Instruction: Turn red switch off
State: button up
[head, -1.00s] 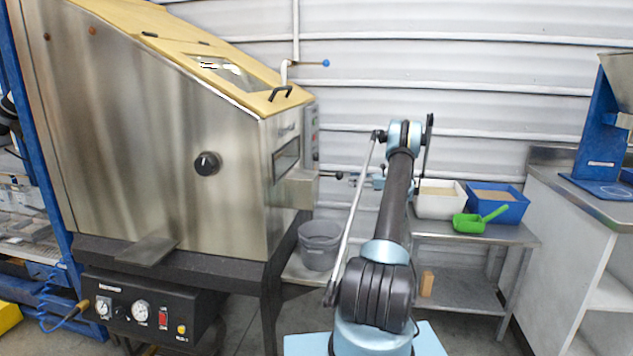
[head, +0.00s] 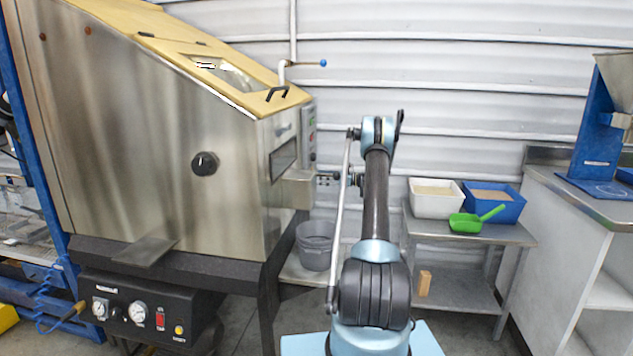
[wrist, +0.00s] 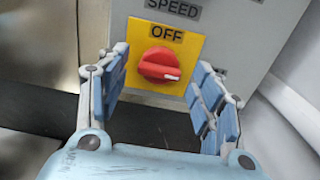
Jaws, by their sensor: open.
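The red switch (wrist: 155,64) is a round rotary knob on a yellow plate (wrist: 190,45) in the wrist view. OFF is printed above it. Its white pointer mark lies to the right and slightly down, away from the OFF label. My gripper (wrist: 161,70) is open, with its blue-padded fingers on either side of the knob in the picture. No contact with the knob shows. In the head view, my gripper (head: 328,178) is at the machine's right-side panel (head: 308,135), small and partly hidden. The knob cannot be made out clearly there.
The steel hopper machine (head: 150,130) fills the left. A separate red rocker switch (head: 160,321) is on its lower black box. A grey bucket (head: 315,245) stands below my gripper. A white tub (head: 436,203), blue tub (head: 500,208) and green scoop (head: 466,223) stand on a right-hand bench.

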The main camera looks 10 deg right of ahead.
jog(key=shift+x, duration=1)
jog(key=c, duration=1.1)
jog(key=shift+o, duration=0.2)
